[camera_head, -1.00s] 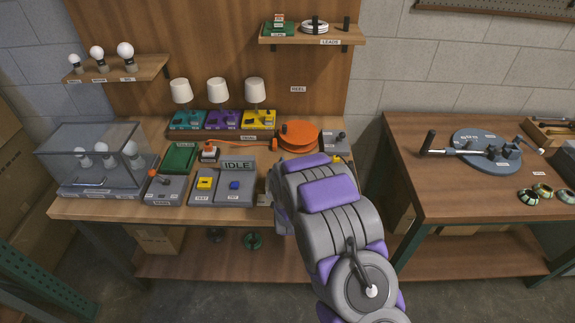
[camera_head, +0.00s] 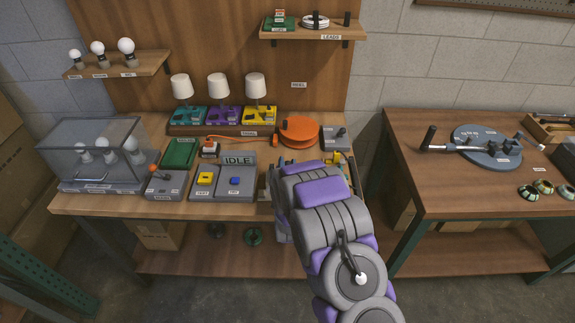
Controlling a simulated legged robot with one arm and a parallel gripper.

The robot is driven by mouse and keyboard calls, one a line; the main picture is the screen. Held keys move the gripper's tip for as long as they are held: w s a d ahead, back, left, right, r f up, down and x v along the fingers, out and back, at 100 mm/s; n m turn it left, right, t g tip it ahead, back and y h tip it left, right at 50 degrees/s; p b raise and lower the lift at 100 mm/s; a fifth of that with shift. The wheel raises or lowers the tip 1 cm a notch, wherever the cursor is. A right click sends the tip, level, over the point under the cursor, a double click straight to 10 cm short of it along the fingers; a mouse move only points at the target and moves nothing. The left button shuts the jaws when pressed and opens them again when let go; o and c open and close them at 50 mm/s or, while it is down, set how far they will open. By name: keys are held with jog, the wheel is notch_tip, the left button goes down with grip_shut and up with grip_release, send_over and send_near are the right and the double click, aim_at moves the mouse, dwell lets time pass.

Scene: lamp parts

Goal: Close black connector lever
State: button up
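My arm (camera_head: 320,205) reaches up from the bottom right over the front of the main bench. Its own links hide my gripper, so its fingers and anything between them do not show. I cannot pick out a black connector lever for certain. A small grey box with a dark knob (camera_head: 341,133) stands at the right end of the bench, beyond my arm. Yellow parts (camera_head: 336,158) show just past the arm, partly covered by it.
An orange reel (camera_head: 299,131) lies behind my arm. A grey console with yellow and blue buttons (camera_head: 235,182) and an IDLE sign (camera_head: 238,160) stands to its left. A glass case (camera_head: 92,150) is at far left. The right table (camera_head: 470,195) holds a blue-grey disc fixture (camera_head: 487,145).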

jog(key=shift+o, duration=0.7)
jog(key=shift+w, duration=0.1)
jog(key=shift+o, duration=0.8)
jog(key=shift+a+r, duration=0.1)
jog(key=shift+s, duration=0.6)
jog(key=s+d+f+p, duration=0.1)
jog(key=s+p, duration=0.3)
jog(key=s, duration=1.2)
jog(key=shift+p, duration=0.4)
jog(key=shift+s, duration=0.1)
